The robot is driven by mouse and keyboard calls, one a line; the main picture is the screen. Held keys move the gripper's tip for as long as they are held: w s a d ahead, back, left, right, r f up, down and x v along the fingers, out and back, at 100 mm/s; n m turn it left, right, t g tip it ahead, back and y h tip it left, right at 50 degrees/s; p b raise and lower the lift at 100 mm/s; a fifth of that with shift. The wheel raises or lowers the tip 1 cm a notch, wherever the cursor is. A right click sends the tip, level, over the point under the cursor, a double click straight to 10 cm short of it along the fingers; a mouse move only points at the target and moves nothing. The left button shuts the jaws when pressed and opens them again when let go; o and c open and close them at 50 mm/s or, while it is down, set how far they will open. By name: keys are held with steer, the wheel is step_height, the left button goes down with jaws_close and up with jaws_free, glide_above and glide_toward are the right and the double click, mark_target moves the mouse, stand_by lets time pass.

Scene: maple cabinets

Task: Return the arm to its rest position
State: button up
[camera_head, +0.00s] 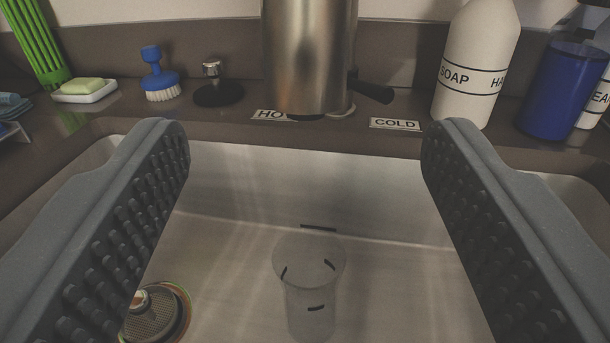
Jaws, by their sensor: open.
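My gripper (305,145) is open and empty, with its two grey, studded fingers wide apart on the left and right of the view. A translucent cup (310,290) with dark marks stands upright in the sink, below and between the fingers, apart from both. The rest of my arm is not in view.
A metal faucet (310,55) with a dark lever rises behind the sink. A white soap bottle (475,65) and a blue container (562,90) stand at right. A blue brush (158,75) and soap dish (85,92) sit at left. A drain strainer (155,315) is in the sink.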

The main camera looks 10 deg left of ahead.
steer(key=s+d+r+g+h+p, duration=0.15)
steer(key=d+r, duration=0.35)
steer(key=r, duration=0.8)
steer(key=d+r+p, duration=0.3)
steer(key=d+r, duration=0.2)
steer(key=r, duration=0.8)
steer(key=s+d+r+m+h+p, duration=0.1)
steer(key=s+d+r, duration=0.5)
steer(key=d+r, duration=0.2)
steer(key=shift+s+r+g+p, duration=0.35)
steer(key=shift+r+g, duration=0.1)
steer(key=shift+r, duration=0.25)
